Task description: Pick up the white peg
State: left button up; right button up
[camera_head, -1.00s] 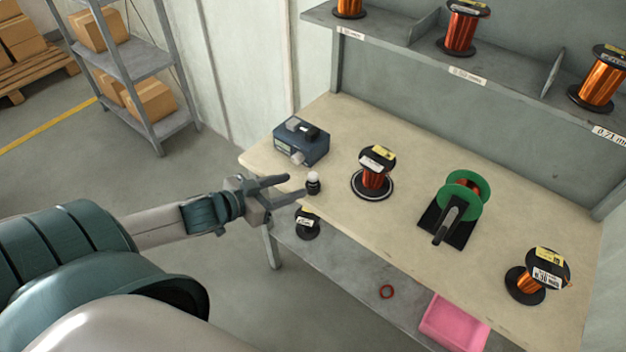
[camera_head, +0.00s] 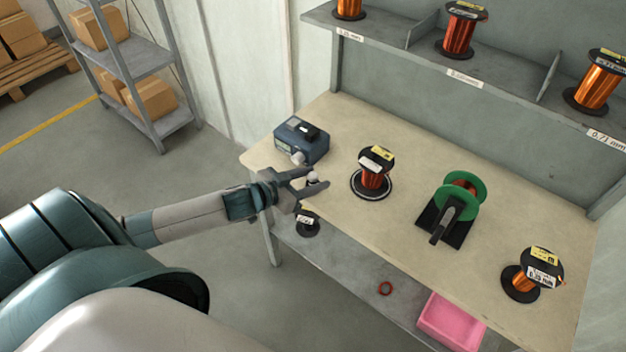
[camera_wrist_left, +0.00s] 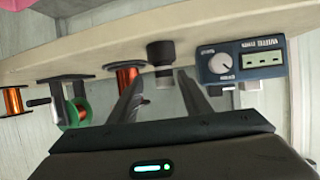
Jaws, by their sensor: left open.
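In the left wrist view the white peg (camera_wrist_left: 164,81) sticks out of a dark holder (camera_wrist_left: 161,53). My left gripper (camera_head: 319,178) is open, with its fingers reaching to the peg's two sides in the head view. In the left wrist view the peg appears between the two fingers, with gaps on both sides. I cannot tell how far the fingers reach along it. My right gripper is not in view.
A blue meter box (camera_head: 301,141) stands just behind the peg. A copper wire spool (camera_head: 375,172) on a round base stands to the right. A green-flanged winder (camera_head: 455,208) and another spool (camera_head: 532,275) are farther right. A lower shelf (camera_head: 350,280) lies under the bench.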

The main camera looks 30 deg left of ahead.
pick_arm(q)
jog(key=shift+w, duration=0.15)
jog(key=shift+w+p, duration=0.25)
jog(key=shift+p, duration=0.05)
jog(key=x, duration=0.1)
jog(key=p+x, duration=0.1)
jog(key=x, duration=0.1)
jog(key=shift+w+a+f, duration=0.2)
jog(key=shift+w+a, duration=0.05)
jog(key=shift+w, duration=0.05)
jog(key=shift+w+d+f, duration=0.1)
jog(key=shift+w+f, duration=0.2)
jog(key=shift+w, duration=0.05)
jog(key=shift+c, duration=0.6)
grip_shut()
